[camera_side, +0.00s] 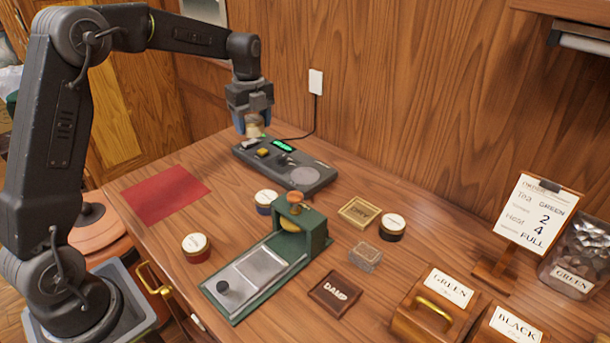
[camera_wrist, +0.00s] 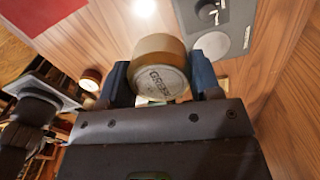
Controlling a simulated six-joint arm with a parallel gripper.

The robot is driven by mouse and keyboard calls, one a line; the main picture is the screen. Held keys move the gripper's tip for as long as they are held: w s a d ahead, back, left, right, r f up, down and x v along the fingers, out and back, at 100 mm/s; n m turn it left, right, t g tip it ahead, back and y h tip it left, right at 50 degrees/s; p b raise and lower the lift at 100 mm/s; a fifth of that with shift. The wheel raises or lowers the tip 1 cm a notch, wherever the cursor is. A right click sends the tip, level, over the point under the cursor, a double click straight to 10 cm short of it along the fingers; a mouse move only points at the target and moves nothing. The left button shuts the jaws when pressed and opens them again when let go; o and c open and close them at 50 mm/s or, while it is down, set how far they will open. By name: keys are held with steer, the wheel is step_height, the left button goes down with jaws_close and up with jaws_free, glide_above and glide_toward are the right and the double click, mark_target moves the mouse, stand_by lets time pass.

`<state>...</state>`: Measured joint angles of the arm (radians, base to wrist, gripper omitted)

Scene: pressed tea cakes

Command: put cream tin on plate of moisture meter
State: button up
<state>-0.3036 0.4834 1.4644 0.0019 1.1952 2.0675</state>
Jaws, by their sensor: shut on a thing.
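My gripper (camera_side: 254,126) is shut on a cream tin (camera_side: 254,128), held above the left end of the grey moisture meter (camera_side: 318,165). In the wrist view, the tan tin (camera_wrist: 158,62) sits between the two blue fingers, its lettered pale round face towards the camera; the lettering is hard to read. The meter's pale round plate (camera_side: 304,176) lies bare at its right end, to the right of and below the tin. The plate also shows in the wrist view (camera_wrist: 213,45), apart from the tin. The meter has a lit green display (camera_side: 283,146).
A green press (camera_side: 300,230) stands mid-table, with lidded tins (camera_side: 195,246) (camera_side: 265,200) (camera_side: 392,226) around it. A red mat (camera_side: 160,193) lies at left. Wooden boxes (camera_side: 436,306) and a sign (camera_side: 538,215) stand at right. The wooden wall is behind the meter.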

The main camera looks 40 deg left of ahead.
steer(key=shift+w+d+f, duration=0.2)
steer(key=shift+w+d, duration=0.2)
steer(key=shift+w, duration=0.3)
glide_above(305, 175)
step_height(305, 175, down, 7)
steer(key=shift+d+r, duration=0.1)
steer(key=shift+r, duration=0.1)
steer(key=shift+f, duration=2)
steer(key=shift+f, duration=0.2)
steer(key=o, duration=0.9)
